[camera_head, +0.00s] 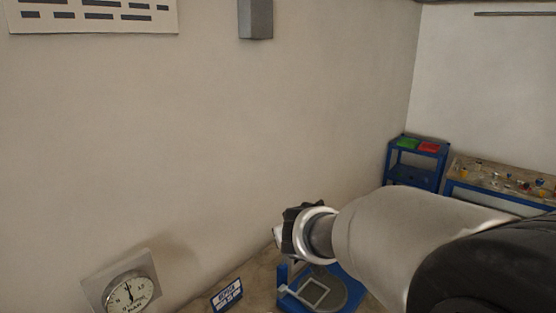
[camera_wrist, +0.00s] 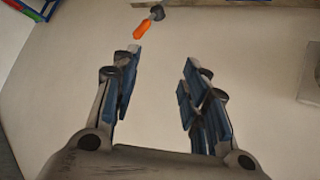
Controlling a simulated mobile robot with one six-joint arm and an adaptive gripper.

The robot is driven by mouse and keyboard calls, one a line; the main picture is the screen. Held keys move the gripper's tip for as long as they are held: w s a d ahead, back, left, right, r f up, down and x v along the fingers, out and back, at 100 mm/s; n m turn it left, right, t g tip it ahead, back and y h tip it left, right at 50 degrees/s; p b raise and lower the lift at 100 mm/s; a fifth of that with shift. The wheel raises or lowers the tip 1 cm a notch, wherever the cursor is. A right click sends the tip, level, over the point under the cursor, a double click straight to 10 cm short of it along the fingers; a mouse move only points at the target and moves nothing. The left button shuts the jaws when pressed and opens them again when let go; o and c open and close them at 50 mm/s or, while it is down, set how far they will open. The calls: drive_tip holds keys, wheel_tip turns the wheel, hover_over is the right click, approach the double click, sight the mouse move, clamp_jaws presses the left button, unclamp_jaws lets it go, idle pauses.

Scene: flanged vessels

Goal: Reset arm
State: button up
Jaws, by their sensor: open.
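My gripper (camera_wrist: 160,85) shows in the wrist view with its two blue-padded fingers spread wide apart. Nothing is between the fingers. The arm's end is in front of the wall, above a blue stand with a white frame (camera_head: 313,292). In the wrist view an orange-handled thing with a dark head (camera_wrist: 146,24) lies beyond the left fingertip, apart from it.
A round gauge (camera_head: 131,295) and a small blue-and-white sign (camera_head: 226,295) are at the lower left. A blue shelf with green and red trays (camera_head: 417,146) stands by the far corner. A bench with several small parts (camera_head: 500,181) is right of it.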

drive_tip(key=s+d+f+m+g+h+b, duration=0.1)
drive_tip(key=s+d+f+m+h+b, duration=0.15)
drive_tip(key=s+d, duration=0.4)
drive_tip(key=s+d+f+m+g+h+b, duration=0.1)
drive_tip(key=s+d+b, duration=0.3)
drive_tip(key=s+d, duration=0.3)
drive_tip(key=s+a+f+g+y+b, duration=0.1)
drive_tip(key=s+f+g+b, duration=0.1)
drive_tip(key=s+f, duration=0.4)
drive_tip(key=s+a+f+g+y+b, duration=0.1)
drive_tip(key=s+f+b, duration=0.3)
drive_tip(key=s, duration=1.2)
wheel_tip(320, 180, down, 2)
drive_tip(key=shift+s+a+f+g+y, duration=0.15)
drive_tip(key=shift+s+a+g+y, duration=0.15)
drive_tip(key=shift+a+g+y, duration=0.15)
